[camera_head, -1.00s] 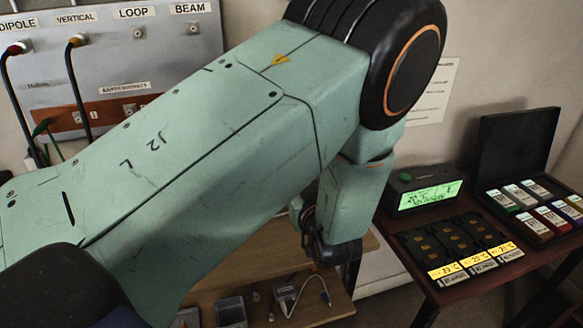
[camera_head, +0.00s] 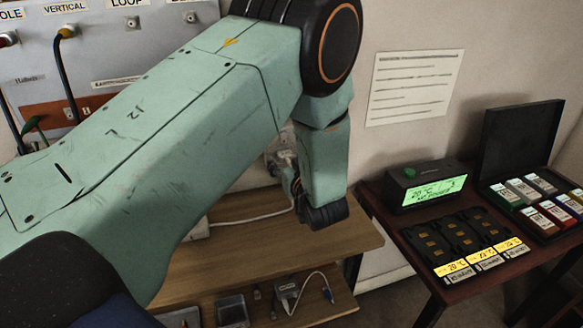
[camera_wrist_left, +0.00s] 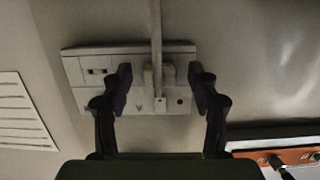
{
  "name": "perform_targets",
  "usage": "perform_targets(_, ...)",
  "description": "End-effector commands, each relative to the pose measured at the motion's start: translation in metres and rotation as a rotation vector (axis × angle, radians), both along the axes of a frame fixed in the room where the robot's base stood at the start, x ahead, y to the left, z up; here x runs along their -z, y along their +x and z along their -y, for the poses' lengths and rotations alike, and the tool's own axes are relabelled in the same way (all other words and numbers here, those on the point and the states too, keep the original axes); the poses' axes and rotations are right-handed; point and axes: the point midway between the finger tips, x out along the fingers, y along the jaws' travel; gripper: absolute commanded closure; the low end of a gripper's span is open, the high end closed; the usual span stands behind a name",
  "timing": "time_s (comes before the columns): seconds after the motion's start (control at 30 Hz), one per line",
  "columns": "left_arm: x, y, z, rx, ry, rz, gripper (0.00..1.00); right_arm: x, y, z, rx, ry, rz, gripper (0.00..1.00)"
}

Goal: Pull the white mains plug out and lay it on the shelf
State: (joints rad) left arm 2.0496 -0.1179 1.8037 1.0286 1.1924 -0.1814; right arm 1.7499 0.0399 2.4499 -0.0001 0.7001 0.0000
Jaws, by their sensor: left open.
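The white mains plug (camera_wrist_left: 158,100) sits in a pale wall socket plate (camera_wrist_left: 83,70) in the left wrist view, its cable running up the picture. My left gripper (camera_wrist_left: 160,80) is open, with one finger on each side of the plug and gaps between. In the head view the left gripper (camera_head: 291,178) is at the wall, partly hidden by my arm. The plug (camera_head: 286,158) and socket plate (camera_head: 277,143) show only in part there. The wooden shelf (camera_head: 262,240) lies below the gripper. My right gripper is not in view.
A white cable (camera_head: 250,218) crosses the shelf. A lower board (camera_head: 330,304) holds a grey bin (camera_head: 232,311) and a small device with a lead. At right a dark table carries a green-lit display (camera_head: 428,190), a card case and battery slots. The shelf's right part is clear.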

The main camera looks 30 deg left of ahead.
Motion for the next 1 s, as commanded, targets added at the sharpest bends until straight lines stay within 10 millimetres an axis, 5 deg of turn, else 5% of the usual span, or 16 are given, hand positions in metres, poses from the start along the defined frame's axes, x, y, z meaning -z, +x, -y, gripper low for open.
perform_targets(0.4,0.0013,0.0056,-0.0081,0.0,0.002,-0.001,0.4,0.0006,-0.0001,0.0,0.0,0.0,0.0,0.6)
perform_targets(1.0,0.0012,0.0057,-0.0076,0.001,0.001,0.0,0.91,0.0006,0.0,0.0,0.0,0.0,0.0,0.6)
